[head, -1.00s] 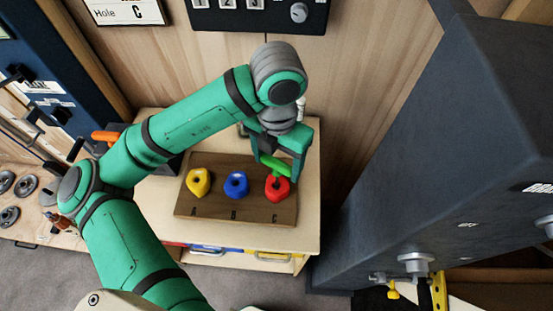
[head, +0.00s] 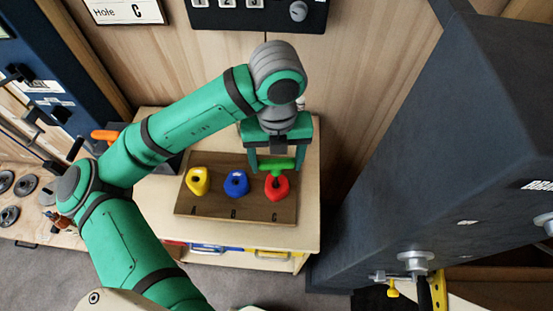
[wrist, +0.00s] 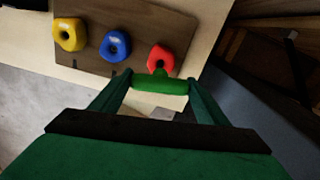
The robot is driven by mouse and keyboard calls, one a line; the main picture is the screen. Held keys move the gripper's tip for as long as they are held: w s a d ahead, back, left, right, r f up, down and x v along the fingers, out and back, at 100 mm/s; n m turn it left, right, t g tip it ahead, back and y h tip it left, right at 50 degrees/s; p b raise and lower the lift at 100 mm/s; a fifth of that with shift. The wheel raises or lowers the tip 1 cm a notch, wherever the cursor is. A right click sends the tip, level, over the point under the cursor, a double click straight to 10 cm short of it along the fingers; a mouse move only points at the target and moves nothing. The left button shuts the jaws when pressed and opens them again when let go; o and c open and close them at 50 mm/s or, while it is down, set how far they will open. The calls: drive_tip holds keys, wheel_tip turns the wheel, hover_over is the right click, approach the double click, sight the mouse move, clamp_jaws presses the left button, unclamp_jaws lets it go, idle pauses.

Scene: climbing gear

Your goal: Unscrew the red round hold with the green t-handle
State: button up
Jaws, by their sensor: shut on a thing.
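The red round hold (head: 277,187) sits on the wooden board above the letter C. It also shows in the wrist view (wrist: 160,55). The green t-handle (head: 277,165) is held crosswise between the fingers of my gripper (head: 273,163), directly over the red hold. In the wrist view the handle's green bar (wrist: 160,85) spans between the two fingertips. Its lower end meets the red hold's centre hole, though how deep it sits is hidden.
A yellow hold (head: 198,182) and a blue hold (head: 236,185) sit left of the red one on the board (head: 215,208). The board lies on a light wooden cabinet (head: 152,206). A large dark slanted panel (head: 440,150) stands close on the right. An orange handle (head: 105,136) lies at the back left.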

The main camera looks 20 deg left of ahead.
drive_tip(key=n, duration=0.4)
drive_tip(key=shift+n, duration=0.3)
drive_tip(key=n, duration=0.3)
drive_tip(key=shift+w, duration=0.1)
drive_tip(key=shift+r, duration=1.5)
drive_tip(key=shift+d, duration=0.1)
